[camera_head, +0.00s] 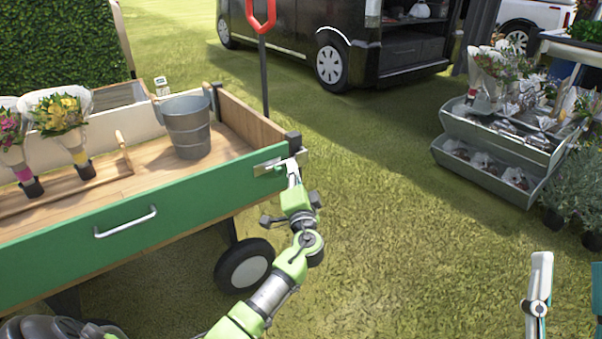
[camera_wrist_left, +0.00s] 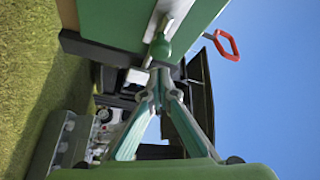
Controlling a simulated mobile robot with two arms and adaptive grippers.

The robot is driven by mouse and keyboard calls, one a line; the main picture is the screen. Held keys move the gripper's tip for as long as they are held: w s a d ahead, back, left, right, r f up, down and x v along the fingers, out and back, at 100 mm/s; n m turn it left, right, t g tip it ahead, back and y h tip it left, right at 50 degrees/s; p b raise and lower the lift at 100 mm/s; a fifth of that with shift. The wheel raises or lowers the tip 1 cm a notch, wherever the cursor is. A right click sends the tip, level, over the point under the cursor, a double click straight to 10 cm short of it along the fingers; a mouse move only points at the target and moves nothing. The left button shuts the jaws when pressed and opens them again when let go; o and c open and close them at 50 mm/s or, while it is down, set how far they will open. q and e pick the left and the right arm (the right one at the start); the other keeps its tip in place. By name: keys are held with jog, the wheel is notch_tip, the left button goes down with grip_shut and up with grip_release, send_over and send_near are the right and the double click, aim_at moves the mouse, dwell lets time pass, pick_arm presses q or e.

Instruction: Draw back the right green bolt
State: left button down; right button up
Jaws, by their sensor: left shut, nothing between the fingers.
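The cart has a green front panel (camera_head: 150,212) with a metal bolt (camera_head: 266,167) at its right end, by the dark corner post. In the left wrist view the bolt shows as a metal rod with a green knob (camera_wrist_left: 161,48). My left gripper (camera_head: 293,165) is at this corner, its fingers shut with nothing between them. In the wrist view the fingertips (camera_wrist_left: 157,78) meet right beside the knob; whether they touch it I cannot tell. My right gripper (camera_head: 567,285) is partly in view at the lower right, its fingers apart, away from the cart.
A metal bucket (camera_head: 186,126) and wrapped bouquets (camera_head: 62,113) stand on the cart. A red-handled tool (camera_head: 262,60) stands behind it. A cart wheel (camera_head: 244,267) is below my left arm. Grey flower shelves (camera_head: 498,147) stand at the right. Grass between them is clear.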

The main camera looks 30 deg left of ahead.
pick_arm(q)
jog(key=shift+s+a+f, duration=0.25)
jog(key=shift+s+a, duration=0.15)
jog(key=shift+s, duration=0.25)
pick_arm(e)
jog(key=shift+s+r, duration=0.2)
jog(key=shift+r, duration=0.05)
pick_arm(q)
jog(key=s, duration=0.2)
jog(key=s+a, duration=0.1)
jog(key=shift+s+a, duration=0.2)
jog(key=shift+s, duration=0.15)
pick_arm(e)
jog(key=shift+w+f+g, duration=0.4)
jog(key=shift+w+f, duration=0.3)
jog(key=shift+f, duration=0.2)
